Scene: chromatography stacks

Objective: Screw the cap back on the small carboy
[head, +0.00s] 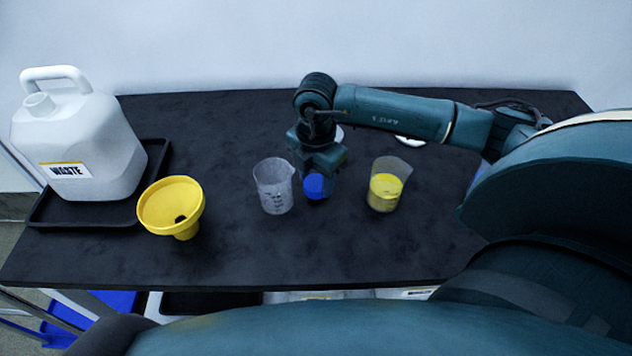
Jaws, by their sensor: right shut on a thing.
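The small carboy (85,150) is white, has a WASTE label and stands upright at the left. Its neck (38,103) is open and bare. The blue cap (314,188) is between the fingers of my right gripper (317,174), which points down and is shut on it. The cap is low over the middle of the table, just right of an empty beaker; I cannot tell whether it touches the table. The fingers partly hide its top. My left gripper is not in view.
The carboy stands on a black tray (85,221). A yellow funnel (172,205) sits on the dark table (335,250) between carboy and empty beaker (274,186). A beaker with yellow contents (385,188) is right of the cap. White round items lie behind. The table's front strip is clear.

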